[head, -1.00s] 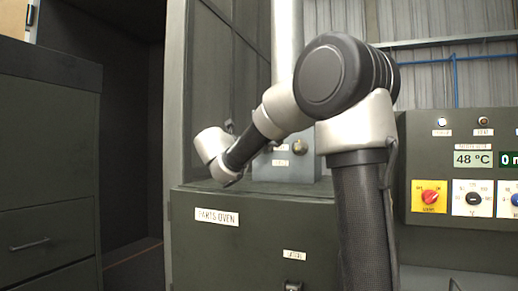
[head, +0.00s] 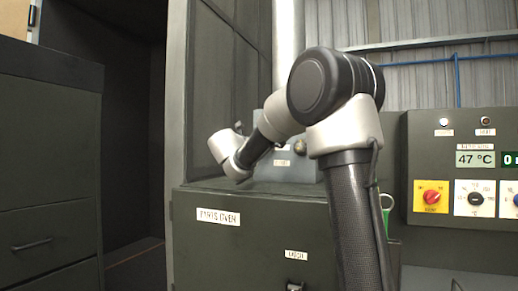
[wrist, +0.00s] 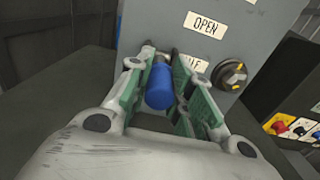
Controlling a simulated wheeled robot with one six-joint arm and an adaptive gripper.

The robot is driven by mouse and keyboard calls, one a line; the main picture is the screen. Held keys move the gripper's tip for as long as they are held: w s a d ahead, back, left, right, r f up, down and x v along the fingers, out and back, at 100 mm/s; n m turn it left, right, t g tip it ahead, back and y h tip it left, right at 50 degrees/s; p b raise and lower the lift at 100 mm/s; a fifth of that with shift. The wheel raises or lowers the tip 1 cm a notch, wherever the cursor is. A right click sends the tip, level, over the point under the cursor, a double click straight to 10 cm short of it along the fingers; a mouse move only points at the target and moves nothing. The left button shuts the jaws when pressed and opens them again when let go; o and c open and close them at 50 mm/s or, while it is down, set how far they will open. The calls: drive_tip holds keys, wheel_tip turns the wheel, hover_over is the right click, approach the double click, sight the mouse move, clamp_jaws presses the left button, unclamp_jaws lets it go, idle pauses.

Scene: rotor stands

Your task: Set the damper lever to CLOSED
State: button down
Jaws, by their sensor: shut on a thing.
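The damper lever shows in the wrist view as a blue grip (wrist: 159,88) on a short metal stem. My gripper (wrist: 165,82) has its green-padded fingers on either side of this grip and is shut on it. The grey panel (wrist: 262,28) behind carries an OPEN label (wrist: 206,25). A lower label (wrist: 190,63), seemingly HALF, is partly hidden by a finger. No CLOSED label shows in the wrist view. In the head view the lever is hidden behind my wrist.
A round dark knob (wrist: 229,75) sits on the panel to the right of the fingers. The parts oven (head: 255,248) stands below the panel in the head view. A control board (head: 450,145) stands at right and a dark cabinet (head: 45,165) at left.

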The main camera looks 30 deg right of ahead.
drive_tip(key=shift+d+f+h, duration=0.1)
drive_tip(key=shift+f+h, duration=0.35)
drive_tip(key=shift+h, duration=0.05)
drive_tip(key=shift+f+t+h, duration=0.7)
drive_tip(key=shift+f+t, duration=0.05)
drive_tip(key=shift+t, duration=0.25)
drive_tip(key=c, duration=1.3)
unclamp_jaws()
drive_tip(key=shift+o, duration=0.2)
drive_tip(key=v, duration=1.2)
